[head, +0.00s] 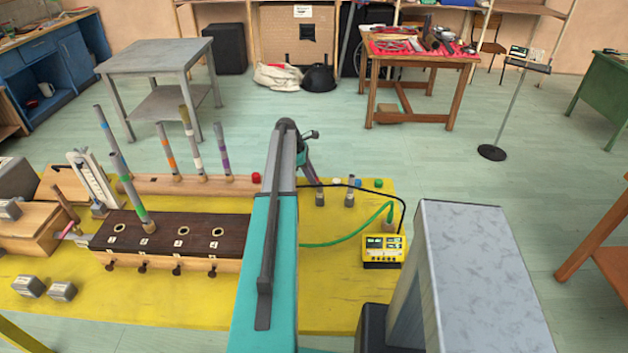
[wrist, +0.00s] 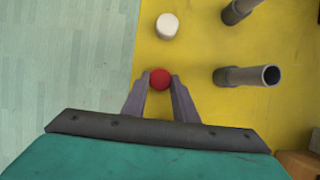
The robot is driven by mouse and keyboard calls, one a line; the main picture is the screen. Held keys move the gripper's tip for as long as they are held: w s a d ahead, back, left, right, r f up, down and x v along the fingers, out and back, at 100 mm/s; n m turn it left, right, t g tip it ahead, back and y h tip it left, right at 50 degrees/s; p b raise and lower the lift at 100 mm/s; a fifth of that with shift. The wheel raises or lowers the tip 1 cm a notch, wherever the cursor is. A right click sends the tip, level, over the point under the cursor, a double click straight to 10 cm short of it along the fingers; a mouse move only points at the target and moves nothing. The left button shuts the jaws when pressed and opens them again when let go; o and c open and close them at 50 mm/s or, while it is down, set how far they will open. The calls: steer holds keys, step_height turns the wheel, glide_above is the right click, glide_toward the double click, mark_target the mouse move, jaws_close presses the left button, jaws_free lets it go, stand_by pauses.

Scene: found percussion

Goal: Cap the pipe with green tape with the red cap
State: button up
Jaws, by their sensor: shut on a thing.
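The pipe with green tape (head: 140,208) stands tilted in the second hole from the left of the dark-topped block (head: 100,241). My gripper (head: 315,184) is at the back of the yellow table, right of the block and well away from the pipe. In the wrist view my gripper (wrist: 160,82) has its fingertips closed on the round red cap (wrist: 160,78). I cannot tell whether the cap is clear of the table. The gripper hides it in the head view.
A white cap (wrist: 167,26), a blue cap (head: 358,183) and a green cap (head: 379,183) stand nearby. Two grey tubes (head: 349,197) (wrist: 245,76) are close to the gripper. Several taped pipes stand in the rear rack (head: 225,185). A yellow meter (head: 382,248) with cables sits front right.

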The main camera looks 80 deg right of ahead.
steer(key=shift+r, duration=0.15)
step_height(320, 180, up, 10)
steer(key=b, duration=0.3)
stand_by(0.9)
